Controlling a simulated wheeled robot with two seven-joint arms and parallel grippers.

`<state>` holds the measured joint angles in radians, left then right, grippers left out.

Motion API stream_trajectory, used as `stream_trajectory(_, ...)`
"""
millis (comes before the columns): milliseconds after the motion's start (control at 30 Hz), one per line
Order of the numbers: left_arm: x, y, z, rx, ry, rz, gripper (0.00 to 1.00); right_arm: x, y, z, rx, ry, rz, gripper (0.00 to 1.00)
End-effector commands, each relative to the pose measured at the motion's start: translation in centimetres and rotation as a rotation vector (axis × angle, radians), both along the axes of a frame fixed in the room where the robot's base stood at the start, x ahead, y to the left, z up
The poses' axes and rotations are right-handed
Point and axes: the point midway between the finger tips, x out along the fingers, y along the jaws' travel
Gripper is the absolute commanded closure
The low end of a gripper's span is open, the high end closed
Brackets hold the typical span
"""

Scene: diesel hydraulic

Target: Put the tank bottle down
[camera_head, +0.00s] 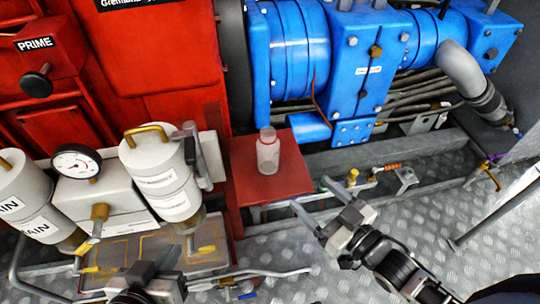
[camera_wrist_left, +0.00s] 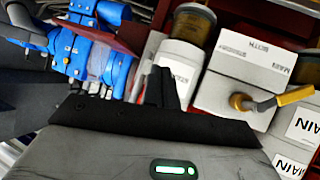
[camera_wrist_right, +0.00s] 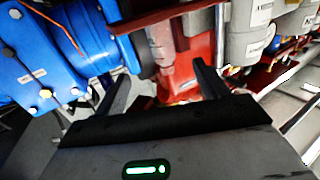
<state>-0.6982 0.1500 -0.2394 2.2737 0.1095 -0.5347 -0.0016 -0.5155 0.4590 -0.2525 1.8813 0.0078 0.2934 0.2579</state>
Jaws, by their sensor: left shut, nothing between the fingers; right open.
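The tank bottle (camera_head: 268,155), clear and translucent with a reddish ring at its neck, stands upright on a red shelf (camera_head: 290,182) in the head view. It shows upside down in the right wrist view (camera_wrist_right: 161,45), beyond the fingers. My right gripper (camera_head: 312,200) is open and empty, in front of and to the right of the bottle, apart from it. Its fingers also show in the right wrist view (camera_wrist_right: 155,85). My left gripper (camera_head: 158,262) is shut and empty at the bottom left, below the white filters. Its fingers stand together in the left wrist view (camera_wrist_left: 160,88).
White filter canisters (camera_head: 165,180) and a pressure gauge (camera_head: 76,162) stand left of the shelf. The blue machine (camera_head: 345,60) is behind it. A silver rail (camera_head: 250,276) runs low in front. Small fittings (camera_head: 353,177) lie right of the shelf. Patterned metal floor (camera_head: 430,210) lies open at right.

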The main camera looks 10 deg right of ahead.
Motion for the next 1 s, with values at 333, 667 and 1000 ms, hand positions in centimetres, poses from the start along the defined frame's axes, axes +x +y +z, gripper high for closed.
stream_trajectory(333,0.6,-0.1,-0.8,0.001,-0.002,-0.010,1.00,5.1,2.1,0.1,0.008,-0.036,0.020,0.27)
stream_trajectory(667,0.5,-0.3,-2.5,0.004,0.033,-0.019,1.00,9.5,4.4,0.0,0.006,-0.031,0.019,0.27)
stream_trajectory(1000,0.6,-0.6,-3.7,-0.003,0.053,-0.027,1.00,12.8,6.4,0.1,0.006,-0.033,0.020,0.27)
